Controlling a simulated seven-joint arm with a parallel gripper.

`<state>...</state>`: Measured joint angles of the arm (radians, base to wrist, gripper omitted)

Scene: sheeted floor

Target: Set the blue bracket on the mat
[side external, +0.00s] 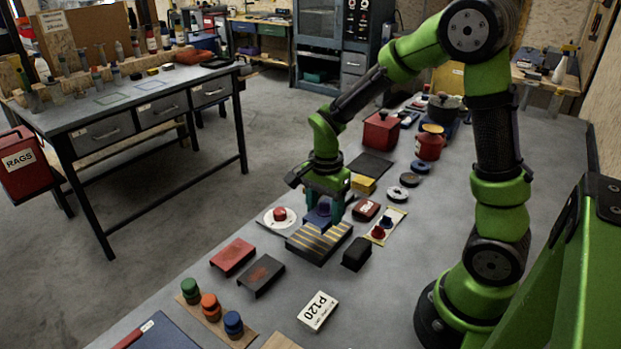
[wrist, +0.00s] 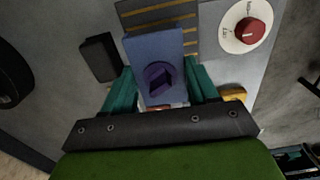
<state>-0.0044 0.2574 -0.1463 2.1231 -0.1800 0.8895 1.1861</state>
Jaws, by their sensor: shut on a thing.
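In the side external view my gripper (side external: 325,206) is shut on the bracket (side external: 318,217), partly hidden by the fingers. It is at the far edge of a dark, yellow-striped piece (side external: 320,243), which also shows in the wrist view (wrist: 160,14). I cannot tell whether they touch. A flat dark mat-like sheet (side external: 371,165) lies farther back. I cannot tell which of these two is the mat.
A red knob on a white disc (side external: 280,214) stands left of my gripper. A black block (side external: 356,254) and a dark red block (side external: 366,210) are to the right. Red (side external: 233,256) and dark (side external: 262,275) brackets lie in front. Bare tabletop shows between them.

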